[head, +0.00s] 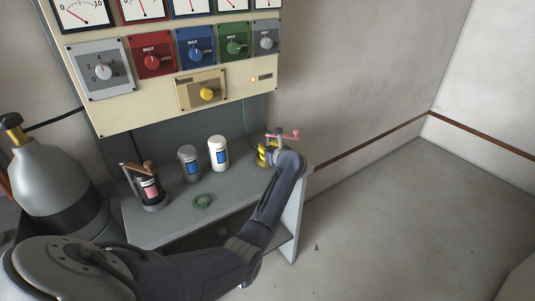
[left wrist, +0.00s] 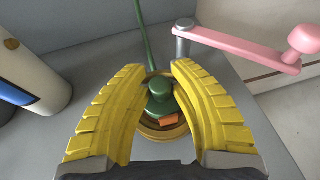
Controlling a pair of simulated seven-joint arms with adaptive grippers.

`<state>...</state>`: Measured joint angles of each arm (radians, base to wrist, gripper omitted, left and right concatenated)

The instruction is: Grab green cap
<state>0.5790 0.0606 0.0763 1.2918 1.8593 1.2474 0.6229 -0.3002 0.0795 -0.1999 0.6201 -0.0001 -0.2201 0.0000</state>
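A green cap-like piece (left wrist: 160,97) with an orange mark sits on a round brass-coloured base, seen from above in the left wrist view. My left gripper (left wrist: 163,68) has its yellow fingers apart on either side of it, with gaps showing. In the head view my left gripper (head: 265,153) is at the bench's right end, where my arm hides most of that piece. Another round green object (head: 203,201) lies near the bench's front edge, away from the gripper. My right gripper is not in view.
A pink crank handle (left wrist: 240,46) stands just beyond the right finger. White (head: 218,153) and grey (head: 189,163) canisters and a dark crank device (head: 150,192) stand on the grey bench (head: 170,224). A gas cylinder (head: 58,185) is at left. Floor at right is clear.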

